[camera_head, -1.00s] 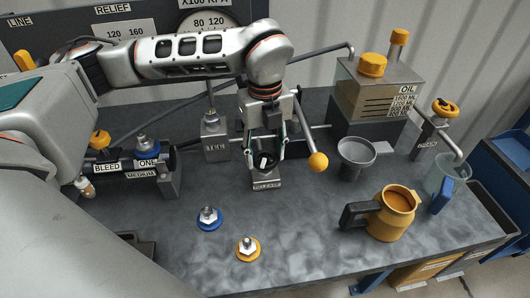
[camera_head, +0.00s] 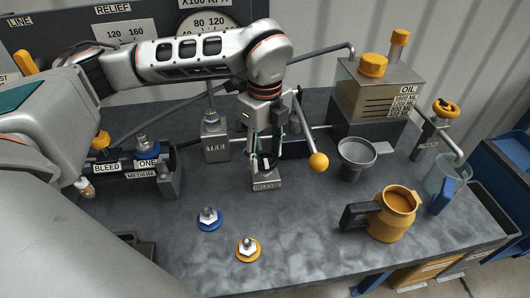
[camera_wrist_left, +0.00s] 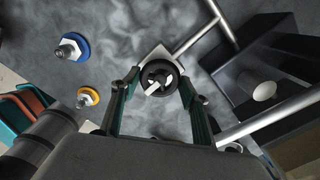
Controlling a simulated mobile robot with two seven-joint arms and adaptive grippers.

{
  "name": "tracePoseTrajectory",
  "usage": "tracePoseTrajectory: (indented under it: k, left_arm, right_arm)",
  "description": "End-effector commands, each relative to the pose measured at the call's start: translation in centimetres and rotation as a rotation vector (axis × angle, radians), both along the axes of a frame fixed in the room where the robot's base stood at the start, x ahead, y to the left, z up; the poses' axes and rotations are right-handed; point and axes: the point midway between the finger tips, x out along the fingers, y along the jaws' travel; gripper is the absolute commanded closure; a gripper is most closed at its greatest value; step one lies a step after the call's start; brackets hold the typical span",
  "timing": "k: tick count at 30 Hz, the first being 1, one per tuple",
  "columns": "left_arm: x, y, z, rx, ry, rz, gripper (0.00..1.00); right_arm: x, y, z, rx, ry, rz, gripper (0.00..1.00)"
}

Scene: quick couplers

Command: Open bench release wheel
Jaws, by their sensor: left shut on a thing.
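The bench release wheel (camera_head: 268,163) is a small dark spoked wheel on a grey block labelled RELEASE (camera_head: 267,182). In the left wrist view the wheel (camera_wrist_left: 146,69) shows its dark rim and a light mark across its spokes. My left gripper (camera_head: 266,157) points down over it and is shut on the wheel, with one finger on each side of the rim. The fingers partly hide the wheel in the head view. My right gripper is not in view.
A lever with an orange ball (camera_head: 318,162) stands right of the wheel, near a grey funnel (camera_head: 357,153). The TEE block (camera_head: 215,140) is to the left. Blue (camera_head: 208,219) and orange (camera_head: 248,249) couplers and an orange jug (camera_head: 391,214) stand on the front bench.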

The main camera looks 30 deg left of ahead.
Motion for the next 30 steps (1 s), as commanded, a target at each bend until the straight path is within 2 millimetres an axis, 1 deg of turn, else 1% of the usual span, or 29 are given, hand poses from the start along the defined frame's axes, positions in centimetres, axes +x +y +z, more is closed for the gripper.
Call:
tracePoseTrajectory:
  k: [5, 6, 7, 8, 17, 20, 23, 26, 30]
  left_arm:
    - [0.0, 0.0, 0.0, 0.000, 0.000, 0.003, 0.77]
    - [0.0, 0.0, 0.0, 0.000, 0.000, 0.003, 0.48]
    - [0.0, 0.0, 0.0, 0.000, 0.000, 0.003, 0.40]
    - [0.0, 0.0, 0.0, 0.000, 0.000, 0.003, 0.38]
    - [0.0, 0.0, 0.0, 0.000, 0.000, 0.001, 0.38]
    - [0.1, 0.0, 0.5, 0.001, -0.001, 0.001, 0.38]
    - [0.1, 0.0, 1.6, 0.000, -0.003, 0.001, 0.38]
    - [0.1, 0.0, 3.5, 0.000, -0.004, 0.002, 0.38]
    - [0.1, 0.0, 6.4, 0.000, -0.005, 0.001, 0.38]
  right_arm:
    - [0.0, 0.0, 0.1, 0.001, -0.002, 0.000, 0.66]
    - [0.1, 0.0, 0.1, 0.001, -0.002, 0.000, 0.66]
    - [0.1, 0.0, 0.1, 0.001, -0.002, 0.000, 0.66]
    - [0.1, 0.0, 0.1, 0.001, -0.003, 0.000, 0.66]
    - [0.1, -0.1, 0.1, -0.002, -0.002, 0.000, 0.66]
    - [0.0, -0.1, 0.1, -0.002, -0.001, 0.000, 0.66]
    - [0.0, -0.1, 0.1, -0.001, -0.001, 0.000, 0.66]
    - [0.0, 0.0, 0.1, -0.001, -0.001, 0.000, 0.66]
    - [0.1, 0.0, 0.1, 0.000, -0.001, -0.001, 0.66]
